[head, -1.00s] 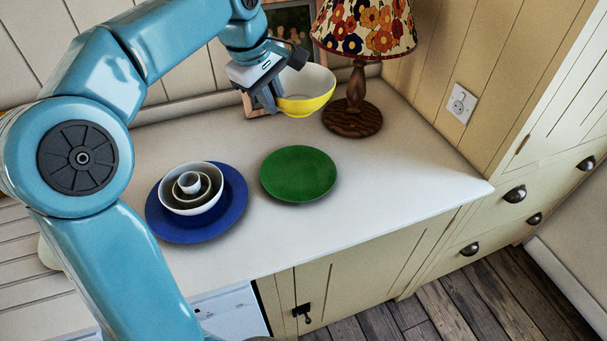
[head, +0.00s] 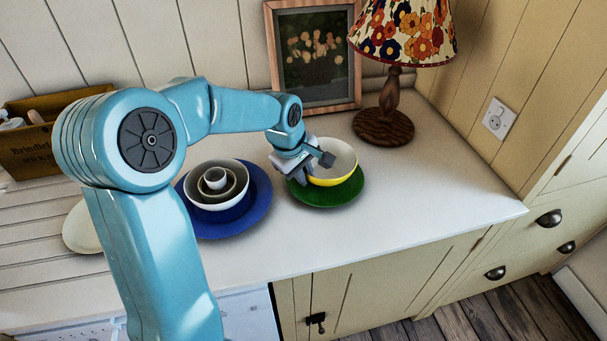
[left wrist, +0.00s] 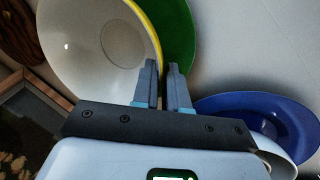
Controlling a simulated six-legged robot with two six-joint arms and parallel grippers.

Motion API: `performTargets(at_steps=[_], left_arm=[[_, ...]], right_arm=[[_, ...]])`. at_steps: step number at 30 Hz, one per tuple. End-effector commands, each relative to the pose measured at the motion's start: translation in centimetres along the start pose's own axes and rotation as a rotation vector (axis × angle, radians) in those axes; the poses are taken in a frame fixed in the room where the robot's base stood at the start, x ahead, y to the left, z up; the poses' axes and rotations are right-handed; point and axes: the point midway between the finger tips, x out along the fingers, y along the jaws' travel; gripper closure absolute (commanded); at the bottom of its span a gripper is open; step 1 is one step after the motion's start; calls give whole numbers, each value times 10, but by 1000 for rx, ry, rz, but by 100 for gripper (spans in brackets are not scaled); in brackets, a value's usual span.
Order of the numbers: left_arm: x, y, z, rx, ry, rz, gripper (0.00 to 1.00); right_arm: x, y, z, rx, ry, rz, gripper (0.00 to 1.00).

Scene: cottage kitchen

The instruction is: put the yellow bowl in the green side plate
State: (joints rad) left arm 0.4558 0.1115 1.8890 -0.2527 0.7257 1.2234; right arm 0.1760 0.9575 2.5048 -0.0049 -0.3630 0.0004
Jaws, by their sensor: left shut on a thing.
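The yellow bowl (head: 333,166), white inside, is upright over the green side plate (head: 330,198) in the head view. Whether it touches the plate or hangs just above it, I cannot tell. My left gripper (head: 312,168) is shut on the bowl's left rim. In the left wrist view, the bowl (left wrist: 98,48) shows its white inside and yellow edge by the fingertips (left wrist: 162,75), with part of the green plate (left wrist: 178,40) beyond it. My right gripper is not in view.
A blue plate (head: 258,207) with nested bowls (head: 200,199) stands just left of the green plate. A lamp (head: 385,126) and a picture frame (head: 268,45) stand behind. A wooden crate (head: 35,155) is at the far left. The counter to the right is clear.

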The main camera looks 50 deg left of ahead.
Motion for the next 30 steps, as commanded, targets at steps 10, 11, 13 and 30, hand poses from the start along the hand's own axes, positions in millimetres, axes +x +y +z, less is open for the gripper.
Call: performTargets(at_steps=[10,11,13,30], left_arm=[[6,-1,0,0,1,4,100],[7,-2,0,0,1,4,100],[10,-3,0,0,1,4,100],[5,-2,0,0,1,2,62]], right_arm=[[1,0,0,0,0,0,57],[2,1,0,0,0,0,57],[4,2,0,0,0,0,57],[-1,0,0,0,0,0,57]])
